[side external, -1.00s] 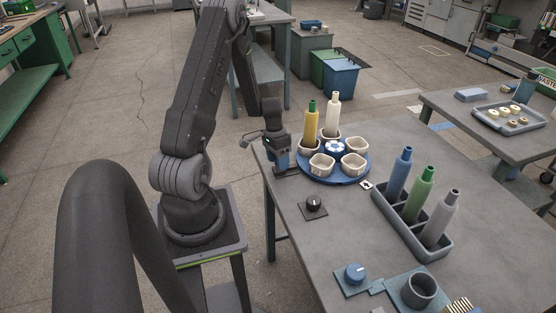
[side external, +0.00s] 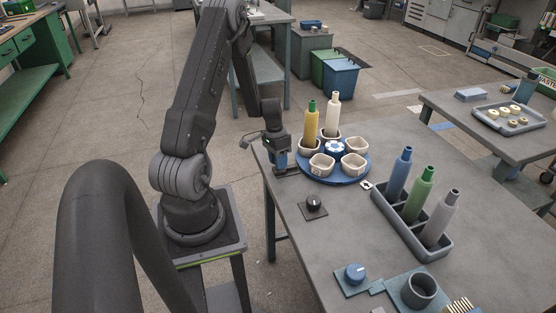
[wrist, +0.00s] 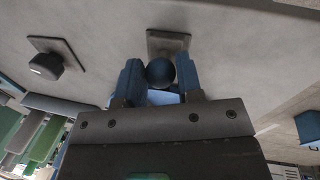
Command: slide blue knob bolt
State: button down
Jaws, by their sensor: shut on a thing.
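In the wrist view, the dark blue round knob (wrist: 160,73) of the bolt sits between the two blue fingers of my gripper (wrist: 158,66). The fingers are shut on it from both sides. A grey-brown base plate (wrist: 168,42) lies on the table just beyond the knob, and a lighter blue piece shows below it between the fingers. In the side external view, my gripper (side external: 281,161) is low at the table's left edge, beside the blue turntable. There the knob is hidden by the gripper, and the bolt's travel cannot be made out.
A black dial (side external: 314,204) is on a plate nearer the camera.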

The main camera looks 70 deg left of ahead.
aim_at(289, 168)
jog(key=shift+w, duration=1.75)
jog(key=c, duration=0.8)
grip_release()
jog(key=a+r, duration=0.1)
jog(key=r, duration=0.8)
jog(key=a+r, duration=0.1)
jog(key=r, duration=0.3)
jog(key=shift+s+a+r, duration=0.3)
jog(key=shift+r, duration=0.05)
